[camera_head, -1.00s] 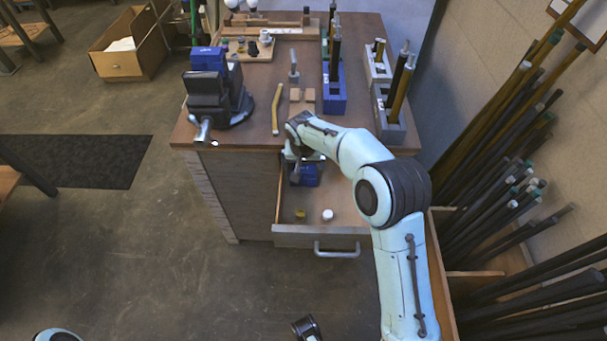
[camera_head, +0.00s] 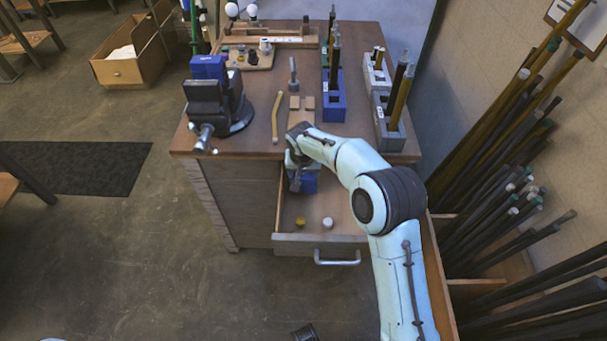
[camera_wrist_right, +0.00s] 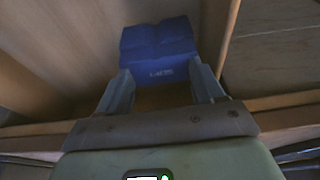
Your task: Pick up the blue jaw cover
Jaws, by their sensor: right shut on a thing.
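A blue jaw cover (camera_head: 309,184) is in the open drawer near its back, partly hidden by my right gripper and wrist. In the right wrist view the blue jaw cover (camera_wrist_right: 158,48) is a blue block with a lengthwise groove and white lettering on its near face. My right gripper (camera_wrist_right: 163,80) has its two fingers at the near face of the block and is shut on it. In the head view my right gripper (camera_head: 297,178) reaches down into the drawer; its fingertips are hard to see. My left gripper is not in view.
The drawer (camera_head: 290,237) also holds a yellow cap (camera_head: 300,222) and a white cap (camera_head: 328,223) near its front. On the bench (camera_head: 245,150) above stand a black vice (camera_head: 215,105) with a blue piece and blue and grey rod holders. Rods fill a rack at right.

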